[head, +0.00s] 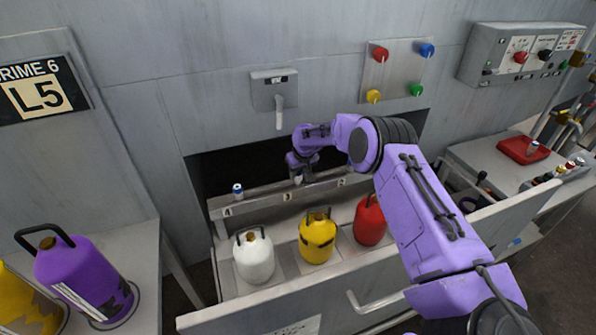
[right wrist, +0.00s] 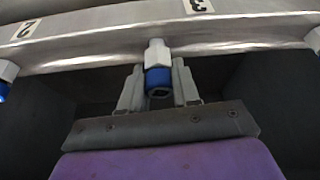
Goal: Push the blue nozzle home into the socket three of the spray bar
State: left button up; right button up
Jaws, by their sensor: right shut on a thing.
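The spray bar (head: 262,201) is a grey rail with number labels, running in front of a dark opening in the wall. In the right wrist view the bar (right wrist: 100,45) crosses the top, with the labels 2 and 3 upside down. The blue nozzle (right wrist: 158,82) has a white hexagonal part above its blue band. It stands at the bar beside label 3, and its white top overlaps the bar edge. How deep it sits in socket three is hidden. My right gripper (head: 299,174) is shut on the nozzle, one finger on each side. My left gripper is not in view.
Another blue-and-white nozzle (head: 237,189) stands at label 4. White (head: 254,258), yellow (head: 317,240) and red (head: 368,222) cylinders stand below the bar. A wall lever (head: 279,112) hangs above it. A purple cylinder (head: 84,275) is on the left table.

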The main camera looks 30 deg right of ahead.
jog(key=shift+f+b, duration=0.55)
jog(key=shift+f, duration=0.25)
jog(key=o, duration=1.1)
jog(key=b+v, duration=0.1)
jog(key=v, duration=0.9)
jog(key=shift+s+r+b, duration=0.15)
jog(key=shift+r+b, duration=0.05)
jog(key=shift+b, duration=0.1)
